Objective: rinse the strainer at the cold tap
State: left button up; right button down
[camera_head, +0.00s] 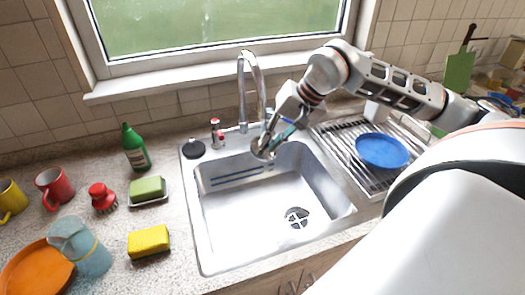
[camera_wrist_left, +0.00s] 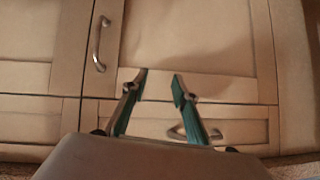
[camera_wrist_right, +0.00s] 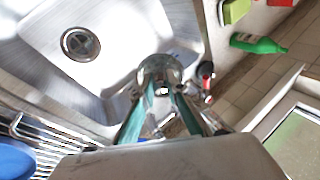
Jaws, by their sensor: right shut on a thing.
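My right gripper (camera_head: 272,138) is over the back of the sink (camera_head: 204,215), beside the curved tap spout (camera_head: 243,95). It is shut on a small round metal strainer (camera_head: 262,153). In the right wrist view the strainer (camera_wrist_right: 158,66) shows at the tips of the right gripper (camera_wrist_right: 163,92), partly hidden by the fingers. A tap handle with red parts (camera_head: 217,132) stands left of the spout; a cold tap handle cannot be made out. I cannot see water running. My left gripper (camera_wrist_left: 160,82) is open and empty, facing the cupboard doors.
A black plug (camera_head: 193,149) lies at the sink's back left corner. A green bottle (camera_head: 135,148), green block (camera_head: 147,187) and yellow sponge (camera_head: 149,241) stand on the left counter. A blue plate (camera_head: 382,150) lies on the drying rack. The sink bowl is clear around its drain (camera_head: 297,217).

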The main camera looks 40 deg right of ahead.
jog(key=shift+a, duration=0.1)
jog(key=shift+s+a, duration=0.35)
dwell(0.3)
